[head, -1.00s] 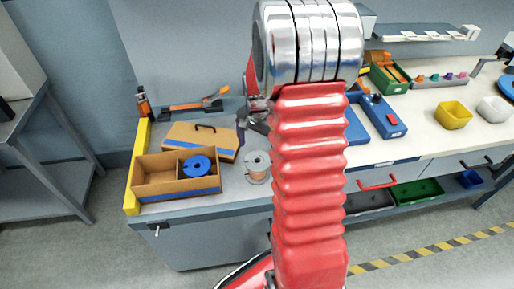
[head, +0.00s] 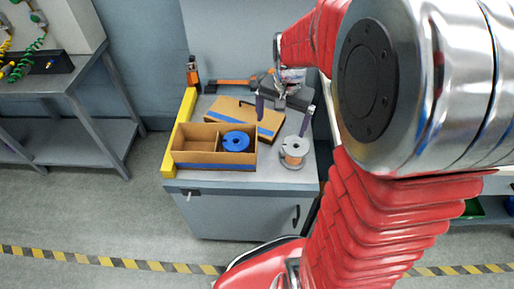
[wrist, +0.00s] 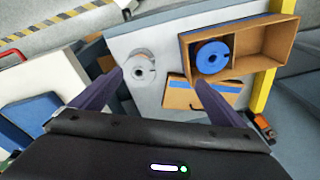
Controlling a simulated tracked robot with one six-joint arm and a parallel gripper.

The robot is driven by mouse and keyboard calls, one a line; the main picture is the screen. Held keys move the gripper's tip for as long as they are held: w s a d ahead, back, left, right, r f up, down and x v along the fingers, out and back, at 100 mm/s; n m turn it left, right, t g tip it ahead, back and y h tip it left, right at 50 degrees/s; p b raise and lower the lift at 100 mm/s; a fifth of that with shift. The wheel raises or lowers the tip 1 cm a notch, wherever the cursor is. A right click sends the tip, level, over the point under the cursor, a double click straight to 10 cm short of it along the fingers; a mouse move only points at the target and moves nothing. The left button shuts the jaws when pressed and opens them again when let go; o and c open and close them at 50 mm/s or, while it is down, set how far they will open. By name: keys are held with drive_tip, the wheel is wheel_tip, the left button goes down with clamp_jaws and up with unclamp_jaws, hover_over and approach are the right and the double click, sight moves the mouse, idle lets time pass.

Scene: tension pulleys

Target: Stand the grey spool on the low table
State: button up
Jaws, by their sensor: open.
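The grey spool (head: 294,151), wound with copper-coloured wire, stands upright at the right of a grey cabinet top (head: 290,178). In the wrist view the spool (wrist: 140,68) shows from above, just ahead of the left fingertip. My gripper (head: 284,112) is open and empty above the back right of the cabinet top, behind the spool in the head view. Its two dark fingers (wrist: 160,80) point toward the top and are apart from the spool. A grey metal table (head: 65,82) with a lower shelf stands at the left; I cannot tell whether it is the low table.
An open cardboard box (head: 191,160) with two compartments holds a blue spool (head: 236,141) in its right one. A closed cardboard case (head: 225,112) lies behind it. A yellow bar (head: 179,135) edges the cabinet top's left side. Open floor separates cabinet and metal table.

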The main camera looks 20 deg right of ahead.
drive_tip(key=s+a+r+n+t, duration=0.3)
drive_tip(key=s+a+r+n, duration=0.6)
drive_tip(key=s+a, duration=0.5)
drive_tip(key=shift+s+r+n+t+y, duration=0.3)
drive_tip(key=shift+s+r+t, duration=0.1)
drive_tip(key=shift+r, duration=0.6)
idle(0.6)
